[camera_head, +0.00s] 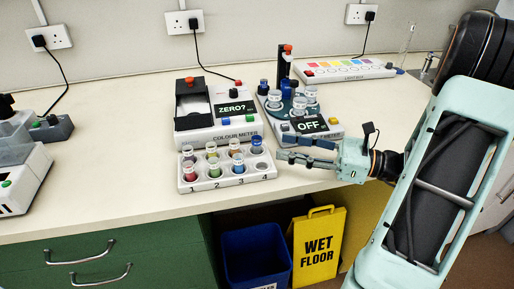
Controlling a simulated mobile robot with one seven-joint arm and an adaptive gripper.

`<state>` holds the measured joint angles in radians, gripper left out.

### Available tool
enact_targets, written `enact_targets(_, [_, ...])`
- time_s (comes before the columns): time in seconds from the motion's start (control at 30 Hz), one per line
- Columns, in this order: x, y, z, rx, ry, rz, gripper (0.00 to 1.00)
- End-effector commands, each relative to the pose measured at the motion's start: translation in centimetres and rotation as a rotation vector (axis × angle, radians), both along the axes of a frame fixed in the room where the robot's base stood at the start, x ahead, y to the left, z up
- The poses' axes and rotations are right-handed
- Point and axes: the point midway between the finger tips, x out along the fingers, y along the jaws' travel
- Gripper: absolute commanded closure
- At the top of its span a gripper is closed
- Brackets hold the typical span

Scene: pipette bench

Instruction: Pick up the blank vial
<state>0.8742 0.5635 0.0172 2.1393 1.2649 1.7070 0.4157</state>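Front-row vials include a red one (189,174), a green one (214,169) and a blue one (238,165). No label reading blank is legible, so I cannot tell which vial is the blank.
Behind the rack stands the colour meter (222,133) showing "ZERO?", its dark lid raised. Behind my gripper is a device (333,130) showing "OFF", with several clear vials on a round carousel. A light box (345,72) lies at the back.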

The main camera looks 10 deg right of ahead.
Motion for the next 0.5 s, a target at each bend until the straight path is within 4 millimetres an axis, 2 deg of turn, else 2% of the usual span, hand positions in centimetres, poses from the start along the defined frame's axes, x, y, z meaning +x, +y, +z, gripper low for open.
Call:
enact_targets(0.1, [1.0, 1.9, 0.0, -0.001, 0.000, 0.004, 0.62])
enact_targets(0.37, [2.1, 3.7, 0.2, -0.004, -0.001, 0.004, 0.62])
enact_targets(0.5, [3.1, 5.6, 0.7, -0.005, -0.001, 0.006, 0.62])
